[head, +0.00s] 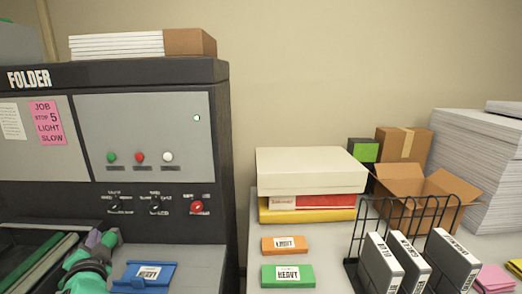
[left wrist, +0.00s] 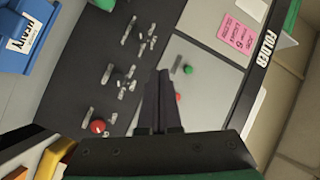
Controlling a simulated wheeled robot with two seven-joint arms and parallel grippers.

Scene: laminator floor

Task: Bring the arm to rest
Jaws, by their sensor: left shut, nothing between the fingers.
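My left arm (head: 88,265), green with a purple part, comes in at the bottom left of the head view, in front of the folder machine (head: 238,70). In the left wrist view my left gripper (left wrist: 163,75) has its dark fingers together with nothing between them. The fingers appear in front of the folder's control panel and partly cover the red button (left wrist: 178,97). The green button (left wrist: 188,70) shows beside the fingertips; I cannot tell the gap to the panel. My right gripper is in neither view.
A blue block (head: 130,284) with a label lies on the folder's ledge beside my arm. On the table at right are orange (head: 285,245) and green (head: 302,275) labelled blocks, stacked boxes (head: 310,167) and a wire rack (head: 352,272) with grey cartridges. Open air lies above the table.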

